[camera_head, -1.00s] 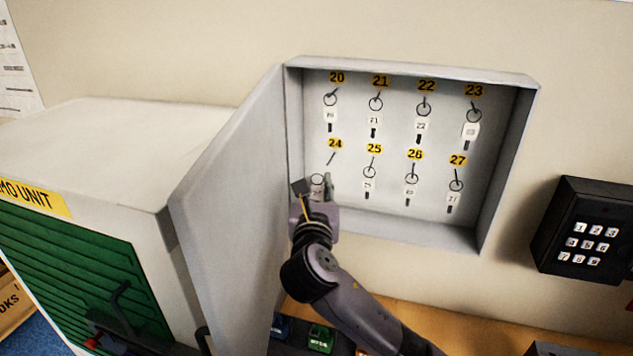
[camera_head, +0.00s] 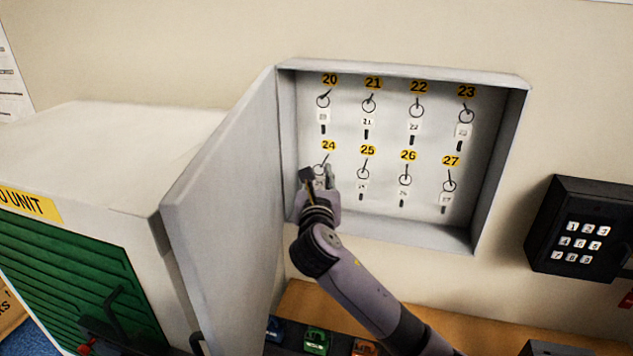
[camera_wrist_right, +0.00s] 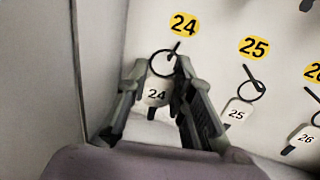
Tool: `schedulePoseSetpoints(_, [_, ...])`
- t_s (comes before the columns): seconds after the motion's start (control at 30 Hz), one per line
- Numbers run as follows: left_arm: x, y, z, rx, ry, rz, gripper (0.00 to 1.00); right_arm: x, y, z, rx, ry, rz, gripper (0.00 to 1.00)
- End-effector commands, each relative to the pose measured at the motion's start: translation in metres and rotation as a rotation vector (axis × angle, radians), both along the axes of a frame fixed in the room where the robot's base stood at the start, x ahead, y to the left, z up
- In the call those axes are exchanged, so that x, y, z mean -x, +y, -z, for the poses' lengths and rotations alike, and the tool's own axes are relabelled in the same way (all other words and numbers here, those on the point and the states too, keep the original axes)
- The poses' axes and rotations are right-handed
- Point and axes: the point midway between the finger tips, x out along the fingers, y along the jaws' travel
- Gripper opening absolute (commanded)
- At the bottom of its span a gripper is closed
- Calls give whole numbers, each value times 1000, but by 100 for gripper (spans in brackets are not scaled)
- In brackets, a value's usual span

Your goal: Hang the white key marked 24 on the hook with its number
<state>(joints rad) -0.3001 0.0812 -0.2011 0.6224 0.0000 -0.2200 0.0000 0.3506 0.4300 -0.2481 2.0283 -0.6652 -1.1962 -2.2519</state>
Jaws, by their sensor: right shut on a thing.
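The white key marked 24 (camera_wrist_right: 157,95) is between the fingers of my right gripper (camera_wrist_right: 155,100), which is shut on it. Its ring (camera_wrist_right: 163,63) stands up above the fingertips and overlaps the lower end of the hook under label 24 (camera_wrist_right: 178,47); I cannot tell whether the hook passes through it. In the head view my right gripper (camera_head: 319,180) is inside the open key cabinet (camera_head: 400,224), just below the yellow label 24 (camera_head: 328,146). The key is mostly hidden there by the fingers. My left gripper is not in view.
Keys hang on the other hooks, with key 25 (camera_wrist_right: 237,112) close to the right of my gripper. The open cabinet door (camera_head: 228,205) stands close on the left. A keypad (camera_head: 580,228) is on the wall at right.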

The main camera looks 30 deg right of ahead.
Motion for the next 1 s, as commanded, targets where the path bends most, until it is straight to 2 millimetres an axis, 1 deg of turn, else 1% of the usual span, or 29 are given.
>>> schedulePoseSetpoints(0.2, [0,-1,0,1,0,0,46,-9,-11,1,0,0,1,6])
schedulePoseSetpoints(0.43, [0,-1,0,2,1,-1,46,-15,-18,5,1,1,0,6])
schedulePoseSetpoints(1.0, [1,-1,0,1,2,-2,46,-18,-21,8,0,0,0,6])
